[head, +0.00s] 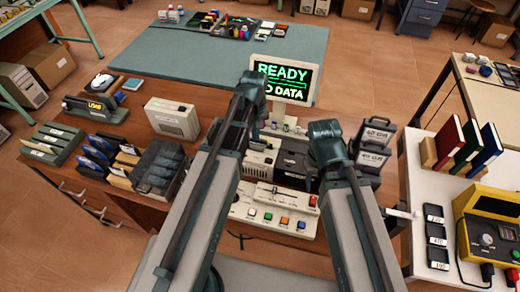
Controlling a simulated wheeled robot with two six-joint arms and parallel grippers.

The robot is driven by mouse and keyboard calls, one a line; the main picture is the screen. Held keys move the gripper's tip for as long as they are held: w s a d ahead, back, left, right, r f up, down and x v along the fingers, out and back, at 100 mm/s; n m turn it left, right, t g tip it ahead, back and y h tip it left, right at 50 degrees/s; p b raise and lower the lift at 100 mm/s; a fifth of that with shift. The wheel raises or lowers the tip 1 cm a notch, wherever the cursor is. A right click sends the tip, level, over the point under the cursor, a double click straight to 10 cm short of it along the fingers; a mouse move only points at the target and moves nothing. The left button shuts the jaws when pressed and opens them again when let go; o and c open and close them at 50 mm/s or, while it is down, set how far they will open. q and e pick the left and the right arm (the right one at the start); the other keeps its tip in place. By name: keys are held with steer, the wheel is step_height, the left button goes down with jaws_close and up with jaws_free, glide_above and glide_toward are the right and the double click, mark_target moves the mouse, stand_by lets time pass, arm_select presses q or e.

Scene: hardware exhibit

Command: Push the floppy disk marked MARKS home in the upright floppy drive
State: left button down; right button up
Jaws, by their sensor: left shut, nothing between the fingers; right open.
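My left gripper (254,128) is over the drive units below the monitor, mostly hidden by its own arm; it is shut and holds nothing. My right gripper (312,180) is mostly hidden behind its wrist, at the right side of the dark drive unit; it is open. A beige drive unit (261,152) and a dark drive unit (292,158) stand side by side between my arms. I cannot tell which is the upright floppy drive. The disk marked MARKS cannot be made out; small pieces show near the units' top edge.
A monitor (284,80) reading READY and DATA stands behind the drives. A button panel (272,212) lies in front. A white side table (408,170) holds books and a yellow device (490,225).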

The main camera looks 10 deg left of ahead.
arm_select(q)
steer(key=shift+f+b, duration=1.1)
arm_select(e)
steer(key=shift+f, duration=1.05)
arm_select(q)
steer(key=shift+r, duration=0.1)
arm_select(e)
steer(key=shift+r, duration=0.1)
arm_select(q)
step_height(320, 180, up, 7)
steer(key=p, duration=0.7)
arm_select(e)
step_height(320, 180, up, 7)
arm_select(q)
steer(key=s+d+f+m+y+b, duration=0.1)
steer(key=s+d+m, duration=0.8)
steer(key=s, duration=0.5)
steer(key=shift+s+d+f, duration=0.15)
steer(key=shift+d+f, duration=0.1)
steer(key=shift+d, duration=0.5)
arm_select(e)
steer(key=shift+f, duration=0.85)
arm_select(q)
steer(key=shift+a, duration=0.1)
arm_select(e)
steer(key=shift+a, duration=0.1)
